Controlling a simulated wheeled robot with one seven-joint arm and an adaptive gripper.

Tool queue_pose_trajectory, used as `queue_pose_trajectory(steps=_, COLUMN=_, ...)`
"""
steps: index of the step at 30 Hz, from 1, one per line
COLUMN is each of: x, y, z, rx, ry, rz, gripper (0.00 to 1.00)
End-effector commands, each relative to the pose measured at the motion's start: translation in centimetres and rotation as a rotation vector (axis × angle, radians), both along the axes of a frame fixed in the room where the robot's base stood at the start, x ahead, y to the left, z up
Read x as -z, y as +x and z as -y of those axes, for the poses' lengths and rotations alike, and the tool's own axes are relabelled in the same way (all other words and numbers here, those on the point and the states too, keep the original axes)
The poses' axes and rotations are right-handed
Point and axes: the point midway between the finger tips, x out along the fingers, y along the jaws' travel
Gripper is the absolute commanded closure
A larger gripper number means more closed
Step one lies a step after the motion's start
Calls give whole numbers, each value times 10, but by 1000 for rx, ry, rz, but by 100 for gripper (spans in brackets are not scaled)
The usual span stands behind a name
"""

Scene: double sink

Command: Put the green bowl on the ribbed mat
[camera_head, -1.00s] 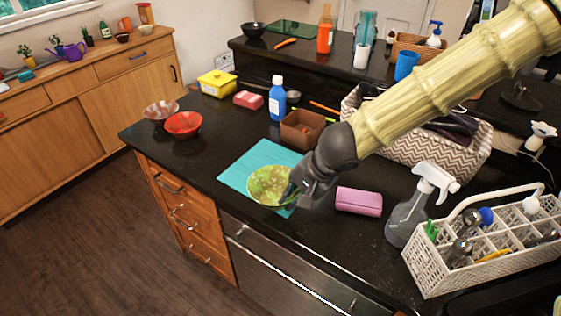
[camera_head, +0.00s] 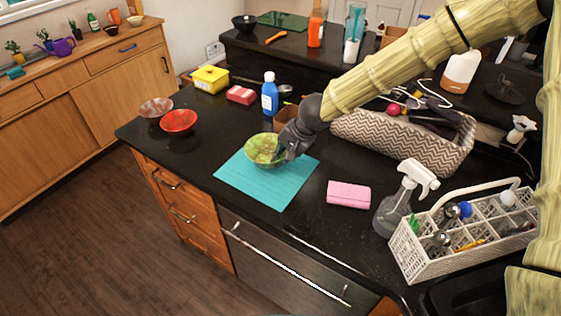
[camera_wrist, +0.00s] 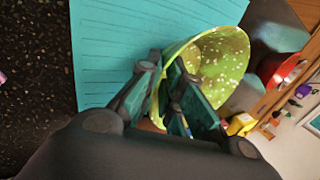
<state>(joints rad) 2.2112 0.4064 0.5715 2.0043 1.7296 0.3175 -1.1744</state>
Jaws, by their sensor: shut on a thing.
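The green speckled bowl (camera_head: 258,151) is at the back edge of the teal ribbed mat (camera_head: 268,185) in the head view. My gripper (camera_head: 286,152) is shut on the bowl's right side. In the wrist view the fingers (camera_wrist: 168,92) pinch the rim of the bowl (camera_wrist: 222,62), with one finger inside and one outside. The mat (camera_wrist: 105,50) shows beside the bowl there, with fine parallel lines. The bowl looks raised and tilted, but I cannot tell its exact height.
A brown box (camera_head: 284,117) stands just behind my gripper, partly hidden. A blue bottle (camera_head: 270,96) is behind the bowl. Red bowl (camera_head: 179,122) sits to the left. The mat's front is clear.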

Motion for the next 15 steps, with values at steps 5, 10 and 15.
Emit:
queue_pose_trajectory(steps=5, x=20, y=-1, z=-1, rx=-4, ry=-3, rz=0, gripper=100)
queue_pose_trajectory(steps=10, x=30, y=0, z=-1, rx=-3, ry=-2, rz=0, gripper=100)
queue_pose_trajectory(steps=15, x=31, y=0, z=-1, rx=-2, ry=0, rz=0, gripper=100)
